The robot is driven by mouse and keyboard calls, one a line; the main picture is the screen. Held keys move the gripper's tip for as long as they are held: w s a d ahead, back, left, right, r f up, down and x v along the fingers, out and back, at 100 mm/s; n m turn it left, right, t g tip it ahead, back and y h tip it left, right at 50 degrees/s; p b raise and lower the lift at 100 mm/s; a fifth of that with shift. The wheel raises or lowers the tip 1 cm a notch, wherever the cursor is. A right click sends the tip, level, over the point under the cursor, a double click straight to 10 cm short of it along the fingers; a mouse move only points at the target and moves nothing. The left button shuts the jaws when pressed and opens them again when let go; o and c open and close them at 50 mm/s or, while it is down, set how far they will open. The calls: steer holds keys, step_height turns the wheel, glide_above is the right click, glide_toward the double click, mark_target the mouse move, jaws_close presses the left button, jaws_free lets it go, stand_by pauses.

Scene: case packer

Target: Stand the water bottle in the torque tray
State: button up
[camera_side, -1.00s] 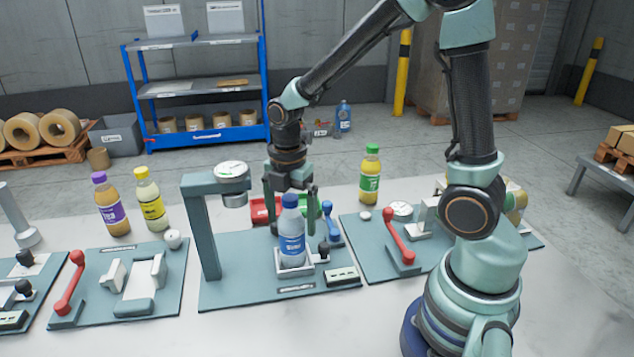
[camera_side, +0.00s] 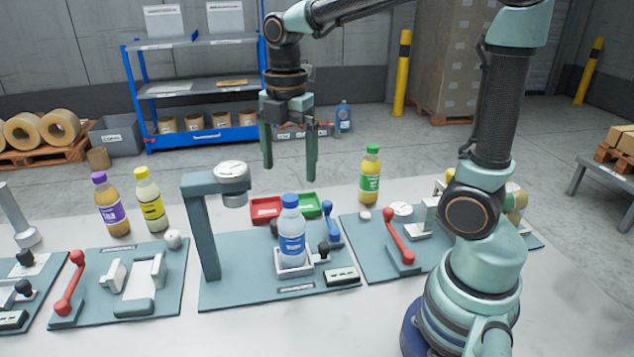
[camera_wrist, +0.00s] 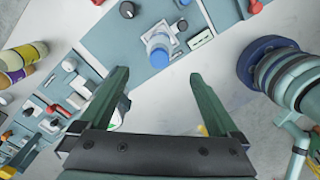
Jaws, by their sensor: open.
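In the wrist view the bottle (camera_wrist: 158,47) shows from above, in the tray, beyond the fingertips. My gripper (camera_side: 289,172) is open and empty, raised well above the bottle and apart from it. Its two green fingers also show spread in the wrist view (camera_wrist: 159,75). The tray's far side is partly hidden by the bottle.
A torque post (camera_side: 205,225) with a round head stands left of the bottle. A green-capped yellow bottle (camera_side: 370,175) stands at the back right; two other bottles stand left.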

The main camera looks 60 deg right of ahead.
steer(key=s+m+t, duration=0.1)
steer(key=s+m, duration=0.1)
steer(key=m, duration=0.4)
steer(key=s+r+m+t, duration=0.1)
steer(key=m+t, duration=0.1)
steer(key=m, duration=0.4)
steer(key=s+a+m+t, duration=0.1)
steer(key=s+m+t, duration=0.1)
steer(key=m, duration=0.4)
steer(key=shift+s+r+m, duration=0.3)
steer(key=shift+r+m, duration=0.05)
steer(key=shift+m, duration=0.05)
